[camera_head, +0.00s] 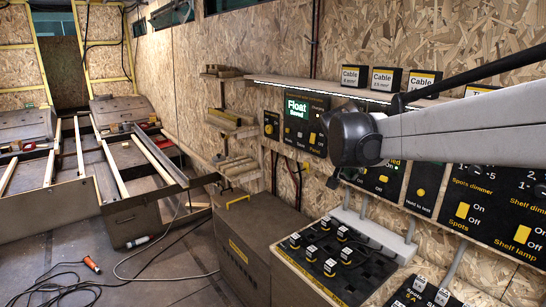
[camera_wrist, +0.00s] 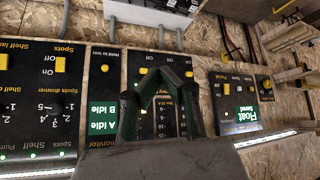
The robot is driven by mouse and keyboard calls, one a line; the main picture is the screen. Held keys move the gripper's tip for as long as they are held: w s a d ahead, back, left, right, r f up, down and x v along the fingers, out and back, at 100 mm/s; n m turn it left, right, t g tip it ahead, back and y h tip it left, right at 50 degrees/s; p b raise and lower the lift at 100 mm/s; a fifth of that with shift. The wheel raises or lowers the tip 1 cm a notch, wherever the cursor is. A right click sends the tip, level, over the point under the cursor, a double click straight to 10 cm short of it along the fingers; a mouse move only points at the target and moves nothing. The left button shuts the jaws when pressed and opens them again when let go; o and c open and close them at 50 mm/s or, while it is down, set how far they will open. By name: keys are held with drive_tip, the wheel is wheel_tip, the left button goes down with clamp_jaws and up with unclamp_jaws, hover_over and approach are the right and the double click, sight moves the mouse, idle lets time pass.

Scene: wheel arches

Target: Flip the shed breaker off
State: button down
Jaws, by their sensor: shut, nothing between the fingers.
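No label reading "shed" is legible, so I cannot tell which switch is the shed breaker. In the head view, small black and white switch pieces (camera_head: 423,284) stand at the bottom right edge, with a partly cut-off label that seems to read "Spots 5 A". My gripper (camera_wrist: 158,74) shows in the wrist view with its dark green fingers meeting at the tips, shut and empty. It is in front of a black wall panel with scale marks, partly hiding it; contact cannot be told. In the head view my arm hides the fingers.
A lit "Float" panel (camera_head: 297,105) is on the chipboard wall. A shelf holds cable boxes (camera_head: 386,79). Cables lie on the floor.

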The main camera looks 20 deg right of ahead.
drive_tip(key=w+d+m+g+h+p, duration=0.1)
drive_tip(key=w+d+m+h+p, duration=0.1)
drive_tip(key=w+d, duration=0.4)
drive_tip(key=w+d+m+g+h+p, duration=0.1)
drive_tip(key=w+d+m+p, duration=0.2)
drive_tip(key=w+d, duration=0.4)
drive_tip(key=d, duration=0.7)
drive_tip(key=shift+m+h, duration=0.3)
drive_tip(key=shift+h, duration=0.1)
drive_tip(key=p, duration=0.2)
hover_over(384, 178)
drive_tip(key=d, duration=0.1)
drive_tip(key=f, duration=0.6)
drive_tip(key=shift+w+d, duration=0.2)
drive_tip(key=shift+w, duration=0.2)
drive_tip(key=shift+s+a+f, duration=0.1)
drive_tip(key=shift+a+f, duration=0.1)
drive_tip(key=shift+f, duration=0.4)
drive_tip(key=shift+s+a+f, duration=0.1)
drive_tip(key=shift+a+f, duration=0.1)
drive_tip(key=shift+f, duration=0.35)
drive_tip(key=shift+s+a+f, duration=0.1)
drive_tip(key=shift+a+f, duration=0.3)
drive_tip(key=shift+f, duration=0.4)
